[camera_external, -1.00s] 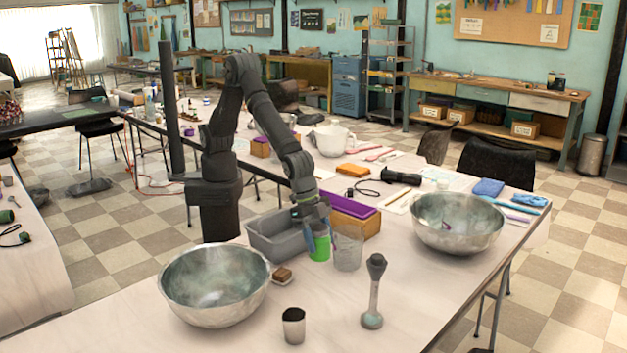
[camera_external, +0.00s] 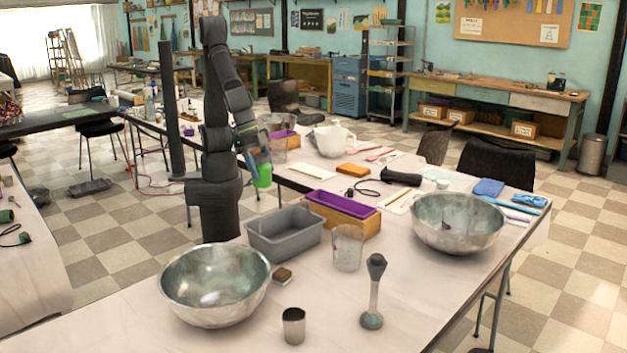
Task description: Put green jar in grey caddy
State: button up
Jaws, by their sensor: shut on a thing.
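The green jar (camera_external: 263,176) is in my gripper (camera_external: 260,164), raised in the air and a little tilted. The gripper is shut on its upper part, and the fingers hide some of it. The grey caddy (camera_external: 285,234) is an open rectangular tub on the table. It looks empty from this side. The jar appears above and behind the caddy in the picture, apart from it.
A metal bowl (camera_external: 215,285) stands left of the caddy, with a small brown block (camera_external: 282,275) beside it. A clear beaker (camera_external: 348,248) and a wooden box with a purple tray (camera_external: 342,205) stand right of the caddy. Another metal bowl (camera_external: 457,223) is farther right.

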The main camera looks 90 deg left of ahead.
jog(key=s+a+r, duration=0.1)
jog(key=s+a, duration=0.2)
jog(key=a, duration=0.1)
jog(key=shift+n, duration=0.3)
jog(key=shift+w+a+f, duration=0.6)
jog(key=shift+w+f, duration=1.25)
jog(key=shift+w, duration=0.05)
jog(key=shift+w+a+f, duration=0.55)
jog(key=shift+w+f, duration=1.25)
jog(key=shift+w, duration=0.05)
jog(key=shift+w+a+f, duration=0.6)
jog(key=shift+w+f, duration=1.25)
jog(key=shift+w, duration=0.05)
jog(key=shift+f, duration=0.15)
jog(key=o, duration=1.1)
jog(key=shift+r, duration=0.4)
jog(key=v, duration=1.1)
jog(key=shift+s+r, duration=0.2)
jog(key=shift+s, duration=0.1)
